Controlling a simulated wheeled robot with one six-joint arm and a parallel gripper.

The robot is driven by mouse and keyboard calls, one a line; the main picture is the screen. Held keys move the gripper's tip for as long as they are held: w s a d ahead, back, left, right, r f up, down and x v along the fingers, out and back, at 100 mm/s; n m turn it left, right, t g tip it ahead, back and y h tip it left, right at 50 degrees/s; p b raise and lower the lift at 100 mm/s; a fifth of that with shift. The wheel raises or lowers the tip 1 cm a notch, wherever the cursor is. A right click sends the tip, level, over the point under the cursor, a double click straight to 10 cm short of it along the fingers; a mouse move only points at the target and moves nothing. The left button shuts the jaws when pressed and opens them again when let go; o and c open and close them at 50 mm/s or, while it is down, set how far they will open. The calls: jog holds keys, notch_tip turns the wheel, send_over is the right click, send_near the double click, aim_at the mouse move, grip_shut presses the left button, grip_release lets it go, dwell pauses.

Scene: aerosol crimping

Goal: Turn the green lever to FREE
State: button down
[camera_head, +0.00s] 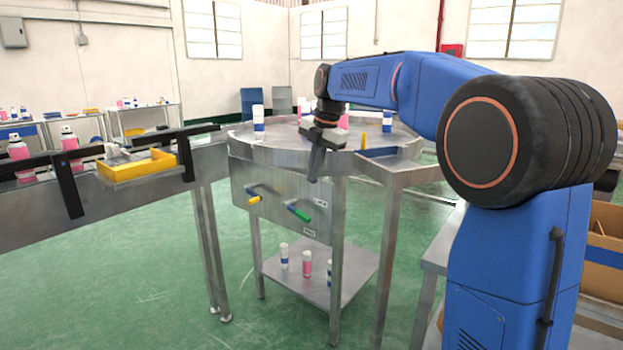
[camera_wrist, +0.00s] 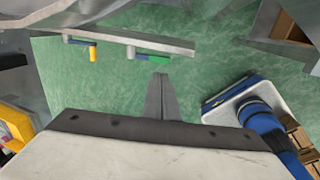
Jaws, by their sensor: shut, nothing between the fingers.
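The green lever (camera_head: 299,212) is on the front panel of the round steel table, right of a yellow-tipped lever (camera_head: 254,200). Its handle slants down to the right, between a label above and a label below; the text is too small to read surely. In the wrist view the green lever (camera_wrist: 152,58) lies just beyond my fingertips, right of the yellow one (camera_wrist: 92,52). My gripper (camera_head: 313,178) is shut and empty, pointing down in front of the table rim, above the green lever and apart from it. It also shows in the wrist view (camera_wrist: 160,77).
White and pink cans stand on the round table (camera_head: 240,140) and on its lower shelf (camera_head: 340,268). A conveyor (camera_head: 130,192) with a yellow tray (camera_head: 137,168) is at left. Cardboard boxes (camera_head: 604,222) are at right. The floor before the panel is clear.

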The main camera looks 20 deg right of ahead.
aim_at(303, 215)
jog(key=x, duration=1.2)
jog(key=shift+s, duration=0.1)
